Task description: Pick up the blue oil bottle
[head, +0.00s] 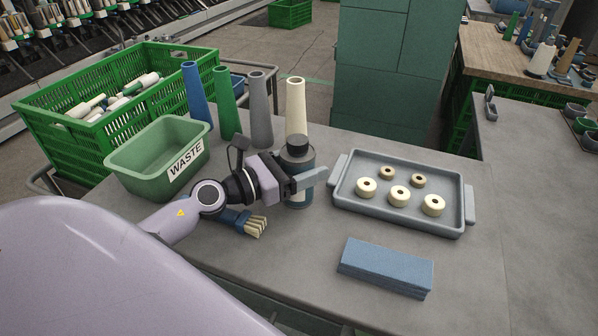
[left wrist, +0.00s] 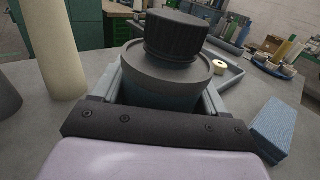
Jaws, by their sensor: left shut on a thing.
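The blue oil bottle (head: 306,161), dark blue with a black cap, is upright behind the grey fingers of my left gripper (head: 306,181). In the left wrist view the bottle (left wrist: 165,93) sits between the two fingers, its ribbed black cap above them. My left gripper is shut on the bottle's body. The bottle's base is at or close to the tabletop; I cannot tell whether it touches. The fingers hide part of its body. My right gripper is not in view.
The grey table (head: 480,270) holds a green WASTE bin (head: 125,165), several cones behind the bottle, a brush (head: 256,227), a blue cloth (head: 386,268) and a tray (head: 400,222) with several rings. The cream cone (head: 296,105) stands close behind the bottle. The front right is clear.

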